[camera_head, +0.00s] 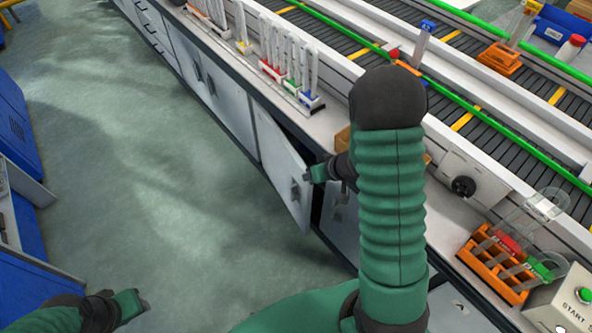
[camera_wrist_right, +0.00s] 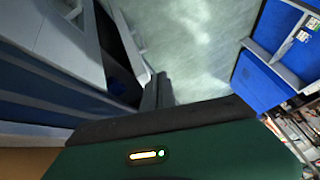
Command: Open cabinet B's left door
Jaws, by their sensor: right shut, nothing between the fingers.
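A light grey cabinet door (camera_head: 275,155) under the bench stands partly open, swung out toward the aisle with a dark gap along its right edge. Its handle (camera_head: 295,192) is near that free edge. The neighbouring door (camera_head: 340,222) to the right looks closed and is partly hidden by my arm. I see no readable cabinet letter. My right gripper (camera_head: 317,174) is shut and empty, at the door's free edge by the gap; I cannot tell if it touches. Its fingers (camera_wrist_right: 158,92) also show in the right wrist view beside the door's edge (camera_wrist_right: 125,45). My left gripper (camera_head: 138,302) is low at left, away from the cabinets; its jaws are unclear.
The bench above holds racks of tubes (camera_head: 290,75), an orange tube rack (camera_head: 505,268) and a conveyor (camera_head: 455,85). My right arm reaches over the bench edge. The floor (camera_head: 150,160) beside the cabinets is clear. Blue equipment (camera_head: 20,130) stands at far left.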

